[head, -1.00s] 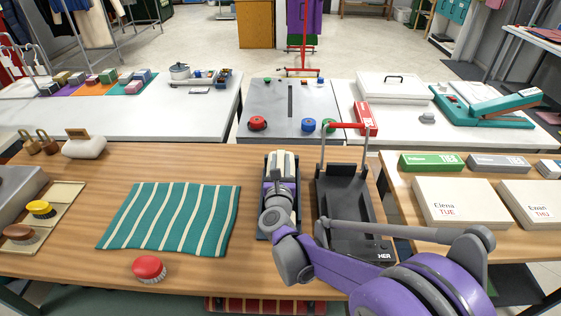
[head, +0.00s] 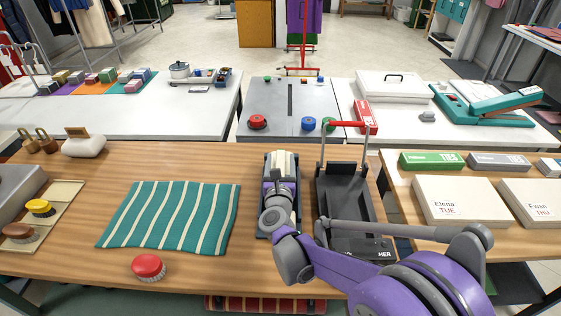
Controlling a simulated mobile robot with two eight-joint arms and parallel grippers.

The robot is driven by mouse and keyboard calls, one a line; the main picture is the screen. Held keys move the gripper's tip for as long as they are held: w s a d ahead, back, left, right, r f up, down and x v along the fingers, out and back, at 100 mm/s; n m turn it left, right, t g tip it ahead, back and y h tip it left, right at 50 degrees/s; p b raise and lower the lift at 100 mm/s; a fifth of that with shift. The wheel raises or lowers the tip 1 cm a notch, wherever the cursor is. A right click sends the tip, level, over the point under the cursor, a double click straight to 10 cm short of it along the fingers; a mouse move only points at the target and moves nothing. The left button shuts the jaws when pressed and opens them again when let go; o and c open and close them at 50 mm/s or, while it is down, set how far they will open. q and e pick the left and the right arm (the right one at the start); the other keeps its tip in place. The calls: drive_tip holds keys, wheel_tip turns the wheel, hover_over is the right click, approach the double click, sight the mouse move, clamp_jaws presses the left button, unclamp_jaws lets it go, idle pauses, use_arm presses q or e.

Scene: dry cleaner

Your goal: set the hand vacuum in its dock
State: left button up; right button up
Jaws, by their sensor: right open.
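My right gripper (head: 281,188) points away from me over a narrow dark blue-grey tray (head: 267,230) on the wooden table. It is open; a cream striped item (head: 284,163) shows at the tray's far end, just past the fingers. My wrist hides most of the tray, so I cannot tell whether the fingers touch anything. Right of it stands a black open holder (head: 343,195) with a red-topped upright frame (head: 345,125); my forearm hides part of its front and lettering. I cannot tell for certain which item is the hand vacuum or its dock. My left gripper is not in view.
A green striped cloth (head: 170,217) and a red brush (head: 149,267) lie left on the wooden table. A tray with brushes (head: 66,193) is farther left. White boxes (head: 462,202) stand on the right table. Bare wood lies between cloth and blue-grey tray.

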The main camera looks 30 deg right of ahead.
drive_tip(key=v, duration=1.1)
drive_tip(key=s+a+r+n+g+y+p, duration=0.1)
drive_tip(key=s+a+r+n+y+p, duration=0.15)
drive_tip(key=a+n+y, duration=0.8)
drive_tip(key=s+a+r+n+y+p, duration=0.1)
drive_tip(key=s+a+n+p, duration=0.2)
drive_tip(key=n, duration=1.4)
drive_tip(key=s+d+f+n+g+h+p, duration=0.1)
drive_tip(key=s+d+f+n+g+p, duration=0.1)
drive_tip(key=s+n, duration=0.5)
drive_tip(key=s+d+f+n+g+h+p, duration=0.1)
drive_tip(key=s+d+f+n+g+p, duration=0.1)
drive_tip(key=s+f+n+g, duration=0.2)
drive_tip(key=s+n+g, duration=0.2)
drive_tip(key=s+n, duration=0.1)
drive_tip(key=n, duration=0.1)
drive_tip(key=shift+d+g, duration=0.2)
drive_tip(key=shift+g, duration=0.2)
